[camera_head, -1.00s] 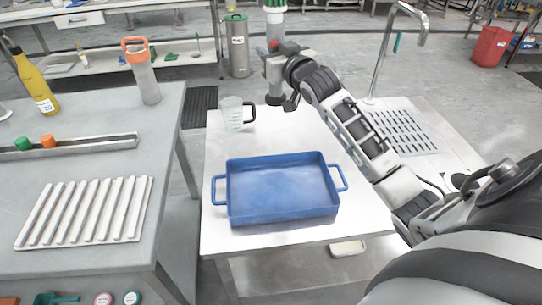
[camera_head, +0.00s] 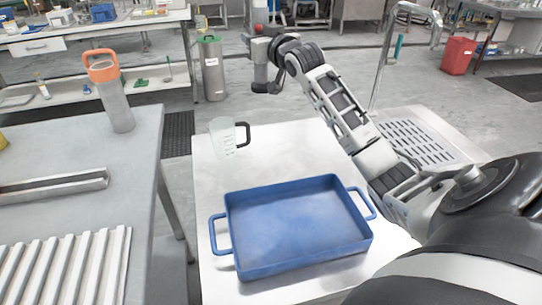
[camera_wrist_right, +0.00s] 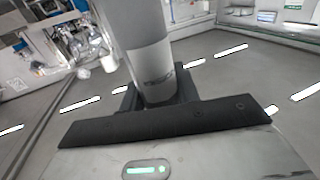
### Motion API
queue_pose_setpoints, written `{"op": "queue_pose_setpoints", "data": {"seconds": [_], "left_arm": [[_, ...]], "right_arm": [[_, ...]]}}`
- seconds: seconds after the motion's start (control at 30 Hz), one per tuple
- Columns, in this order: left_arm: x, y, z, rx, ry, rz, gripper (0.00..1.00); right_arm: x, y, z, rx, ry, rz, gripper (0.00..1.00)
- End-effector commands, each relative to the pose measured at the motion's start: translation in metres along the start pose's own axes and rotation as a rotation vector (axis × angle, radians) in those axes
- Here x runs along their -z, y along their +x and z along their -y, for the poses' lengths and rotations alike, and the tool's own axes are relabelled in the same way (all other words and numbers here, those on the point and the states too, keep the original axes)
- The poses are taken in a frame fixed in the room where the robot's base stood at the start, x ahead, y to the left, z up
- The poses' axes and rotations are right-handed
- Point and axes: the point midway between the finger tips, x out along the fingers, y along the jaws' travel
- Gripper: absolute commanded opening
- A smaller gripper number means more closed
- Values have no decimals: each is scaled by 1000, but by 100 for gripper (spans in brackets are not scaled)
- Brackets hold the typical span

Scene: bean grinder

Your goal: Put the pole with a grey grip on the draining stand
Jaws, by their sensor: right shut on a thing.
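My right gripper (camera_head: 262,52) is raised beyond the far edge of the white table. It is shut on an upright grey cylindrical thing, which fits the pole with a grey grip. In the right wrist view the grey cylinder (camera_wrist_right: 150,65) rises between the fingers. A perforated draining surface (camera_head: 418,142) lies at the right beside the tap. A white ridged rack (camera_head: 62,268) lies on the left table. I cannot tell which is the draining stand. My left gripper is not in view.
A blue tray (camera_head: 244,266) fills the front of the white table (camera_head: 290,150). A clear measuring jug (camera_head: 222,138) stands at its far left corner. A grey bottle with an orange lid (camera_head: 116,106) and a metal channel (camera_head: 50,189) are on the left table. A tall tap (camera_head: 380,60) rises at the right.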

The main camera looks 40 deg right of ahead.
Motion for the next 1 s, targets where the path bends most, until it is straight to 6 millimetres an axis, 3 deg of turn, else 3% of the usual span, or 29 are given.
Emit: {"op": "queue_pose_setpoints", "data": {"seconds": [0.27,0.6,1.0], "left_arm": [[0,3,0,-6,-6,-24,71],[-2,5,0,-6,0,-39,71],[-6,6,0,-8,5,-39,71]], "right_arm": [[-36,0,0,0,1,2,5],[-124,0,0,-1,1,2,5],[-165,0,0,0,0,-1,5]]}}
